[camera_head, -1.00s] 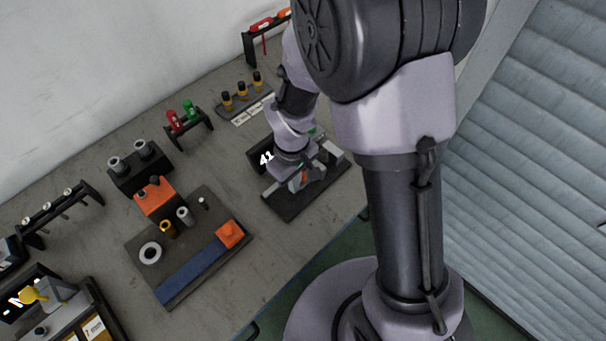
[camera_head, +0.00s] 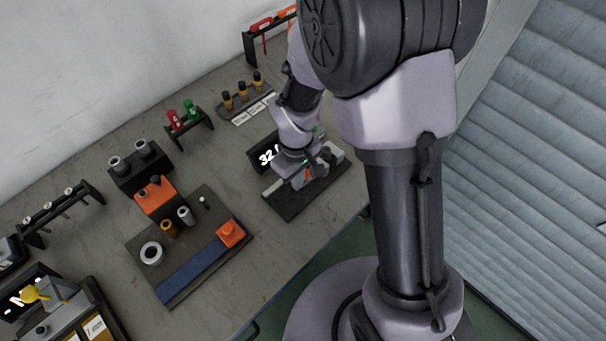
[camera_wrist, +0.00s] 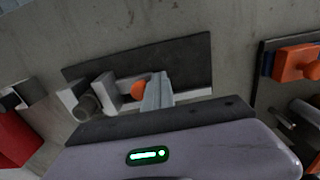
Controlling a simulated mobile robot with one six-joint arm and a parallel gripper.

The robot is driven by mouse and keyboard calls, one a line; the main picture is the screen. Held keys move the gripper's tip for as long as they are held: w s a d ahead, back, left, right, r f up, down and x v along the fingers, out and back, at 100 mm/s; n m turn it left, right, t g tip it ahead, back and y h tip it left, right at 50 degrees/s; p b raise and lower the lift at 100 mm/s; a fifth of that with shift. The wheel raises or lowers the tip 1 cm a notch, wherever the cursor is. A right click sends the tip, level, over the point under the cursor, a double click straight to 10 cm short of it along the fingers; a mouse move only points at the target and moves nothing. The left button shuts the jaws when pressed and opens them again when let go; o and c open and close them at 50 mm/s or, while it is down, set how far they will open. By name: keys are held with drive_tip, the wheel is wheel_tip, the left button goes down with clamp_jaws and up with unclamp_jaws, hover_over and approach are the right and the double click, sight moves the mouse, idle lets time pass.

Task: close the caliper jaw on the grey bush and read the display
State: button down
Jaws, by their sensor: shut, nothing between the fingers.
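The caliper stands on a dark base plate (camera_head: 290,205), which also shows in the wrist view (camera_wrist: 190,62). Its display (camera_head: 264,153) reads "32." with further digits hidden behind my arm. In the wrist view the grey bush (camera_wrist: 88,106) sits between the pale fixed jaw (camera_wrist: 69,97) and the grey moving jaw (camera_wrist: 106,88). I cannot tell whether a small gap remains. An orange knob (camera_wrist: 139,89) is on the moving jaw's side. My gripper (camera_wrist: 157,93) is shut and empty, right beside the knob; it also shows in the head view (camera_head: 303,184).
Left of the caliper lies a dark fixture board (camera_head: 205,265) with rings, posts and an orange block (camera_head: 230,233). Behind stand a rack with red and green items (camera_head: 185,122) and a holder of black-and-yellow plugs (camera_head: 243,95). Bare table lies between the board and caliper.

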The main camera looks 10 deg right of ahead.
drive_tip(key=shift+a, duration=0.1)
idle(0.3)
drive_tip(key=shift+s+a, duration=0.3)
drive_tip(key=shift+a, duration=0.05)
wheel_tip(320, 180, up, 8)
drive_tip(key=p, duration=0.6)
